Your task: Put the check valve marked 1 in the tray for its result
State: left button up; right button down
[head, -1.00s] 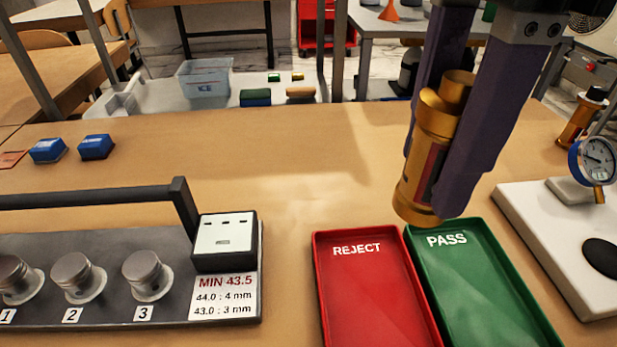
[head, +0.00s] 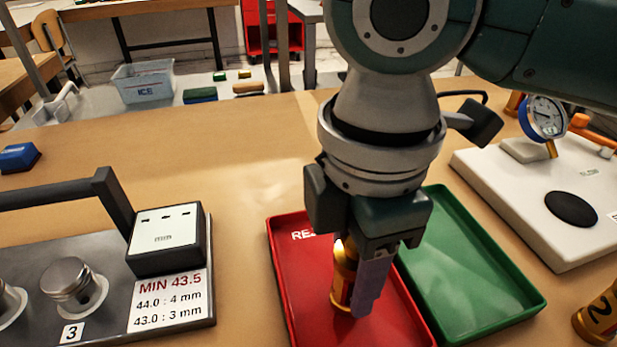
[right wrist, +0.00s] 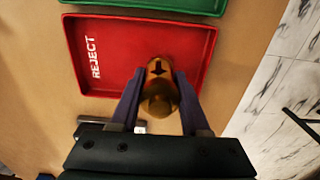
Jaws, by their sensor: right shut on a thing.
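My right gripper (head: 358,285) is shut on a brass check valve (head: 343,277). The valve is upright in the fingers, over or in the red REJECT tray (head: 285,262); I cannot tell whether it touches the tray floor. In the right wrist view the valve (right wrist: 160,92), with a dark arrow on it, sits between the two fingers (right wrist: 158,100) over the red tray (right wrist: 112,85). Its number is not visible. The green tray (head: 475,270) to the right is empty where it shows. My left gripper is not in view.
A gauge stand (head: 560,200) with a dial gauge (head: 543,118) is at the right. Another brass valve (head: 600,315), marked 2, lies at the lower right edge. At the left stands a grey fixture with knobs (head: 72,285) and a MIN 43.5 label (head: 168,298).

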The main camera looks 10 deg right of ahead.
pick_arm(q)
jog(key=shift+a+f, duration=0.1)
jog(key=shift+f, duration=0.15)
pick_arm(e)
jog(key=shift+f, duration=0.7)
jog(key=shift+f, duration=0.1)
jog(key=shift+c, duration=1.9)
grip_release()
pick_arm(q)
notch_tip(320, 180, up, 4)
jog(key=p, duration=0.3)
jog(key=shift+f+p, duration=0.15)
jog(key=shift+p, duration=0.2)
pick_arm(e)
notch_tip(320, 180, up, 11)
jog(key=shift+r, duration=0.65)
jog(key=shift+a, duration=0.1)
